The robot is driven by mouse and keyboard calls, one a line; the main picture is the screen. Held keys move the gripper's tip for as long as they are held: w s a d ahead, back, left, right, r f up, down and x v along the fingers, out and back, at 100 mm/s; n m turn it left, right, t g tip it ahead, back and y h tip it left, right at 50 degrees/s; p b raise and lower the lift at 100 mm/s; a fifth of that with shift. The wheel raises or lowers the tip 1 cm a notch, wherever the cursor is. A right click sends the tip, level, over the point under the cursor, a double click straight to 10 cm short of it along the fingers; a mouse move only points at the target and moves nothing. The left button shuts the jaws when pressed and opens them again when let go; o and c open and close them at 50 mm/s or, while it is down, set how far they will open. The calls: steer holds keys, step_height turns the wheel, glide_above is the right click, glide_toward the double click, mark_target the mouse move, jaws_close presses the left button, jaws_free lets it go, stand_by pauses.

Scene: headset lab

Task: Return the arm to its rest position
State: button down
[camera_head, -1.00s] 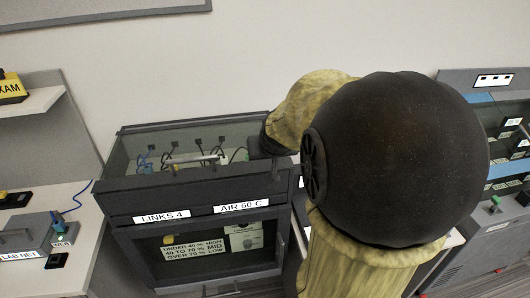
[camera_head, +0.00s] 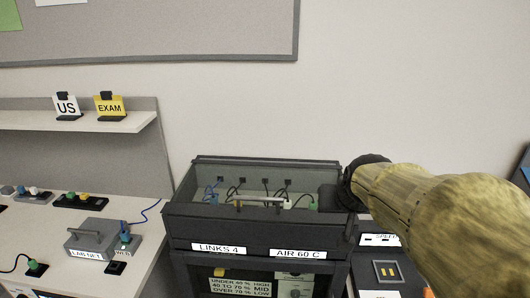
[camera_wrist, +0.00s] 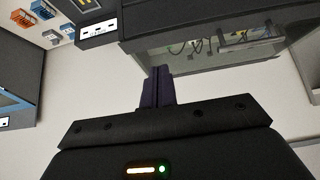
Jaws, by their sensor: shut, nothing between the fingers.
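My arm, in a yellowish sleeve, reaches in from the right edge of the head view. Its dark wrist end is by the right end of the dark case labelled LINKS 4 and AIR 60 C (camera_head: 180,222). My gripper (camera_wrist: 158,76) shows in the wrist view with its two dark fingers together and nothing between them. The case's glassy side and the cables inside it show beyond the fingertips in the wrist view. I cannot tell whether the gripper touches the case. In the head view the fingers are not clearly made out.
A left bench holds a grey LAB NET box (camera_head: 90,238) and small coloured connectors. A shelf (camera_head: 30,121) above bears the US sign (camera_head: 66,107) and yellow EXAM sign (camera_head: 110,107). A dark panel device (camera_head: 388,270) stands right of the case, below my arm.

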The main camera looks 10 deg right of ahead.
steer(key=s+a+f+n+g+y+p, duration=0.2)
steer(key=s+a+f+n+g+p, duration=0.1)
steer(key=a+f, duration=0.8)
steer(key=s+a+g+p, duration=0.1)
steer(key=s+p, duration=0.1)
steer(key=shift+s+f+g, duration=0.4)
steer(key=shift+a, duration=0.1)
